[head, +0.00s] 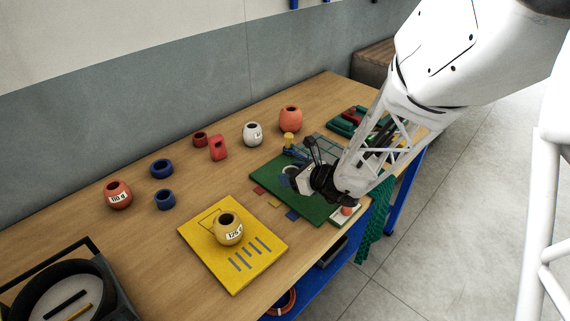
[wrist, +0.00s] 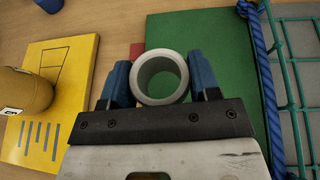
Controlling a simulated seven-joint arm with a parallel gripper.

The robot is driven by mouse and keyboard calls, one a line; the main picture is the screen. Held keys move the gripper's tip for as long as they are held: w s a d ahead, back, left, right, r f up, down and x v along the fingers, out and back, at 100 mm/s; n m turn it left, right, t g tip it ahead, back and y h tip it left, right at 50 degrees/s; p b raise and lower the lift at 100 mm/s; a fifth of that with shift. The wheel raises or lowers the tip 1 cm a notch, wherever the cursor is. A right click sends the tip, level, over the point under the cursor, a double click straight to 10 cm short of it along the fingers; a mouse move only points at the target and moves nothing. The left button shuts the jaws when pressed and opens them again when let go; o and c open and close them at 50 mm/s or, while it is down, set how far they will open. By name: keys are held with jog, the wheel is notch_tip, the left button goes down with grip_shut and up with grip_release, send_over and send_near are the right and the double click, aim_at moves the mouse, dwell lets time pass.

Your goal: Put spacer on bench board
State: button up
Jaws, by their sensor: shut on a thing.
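The spacer looks like a short grey ring (wrist: 160,77) with an open bore. In the wrist view my gripper (wrist: 160,85) is shut on it, with one blue finger on each side. Green board shows through the bore. In the head view my gripper (head: 300,178) is over the green board (head: 318,211), which is likely the bench board, and the arm covers part of it. The green board also shows in the wrist view (wrist: 215,40). I cannot tell how high the ring is above the board.
A yellow board (head: 234,281) with a yellow float (head: 228,230) lies to the left. Red, white and blue floats and rings, such as a white float (head: 252,133), stand behind. Green netting (wrist: 300,75) and a blue rope (wrist: 262,70) are right of the ring. A dark tray (head: 72,295) is front left.

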aim_at(288, 167)
jog(key=shift+w+a+f, duration=0.1)
jog(key=shift+w+a, duration=0.2)
jog(key=shift+w, duration=0.8)
jog(key=shift+w+a+f, duration=0.1)
jog(key=shift+w+a, duration=0.15)
jog(key=shift+w, duration=0.9)
jog(key=shift+w+a+f, duration=0.1)
jog(key=shift+w+a, duration=0.2)
jog(key=shift+w, duration=0.8)
jog(key=shift+w, duration=0.15)
jog(key=shift+w+a, duration=0.1)
jog(key=shift+w, duration=0.15)
jog(key=shift+f, duration=1.8)
jog(key=shift+f, duration=0.15)
jog(key=o, duration=0.9)
jog(key=shift+s+d+r, duration=0.3)
jog(key=shift+d+r, duration=0.1)
jog(key=shift+d, duration=0.05)
jog(key=v, duration=1)
jog(key=shift+s+d, duration=0.3)
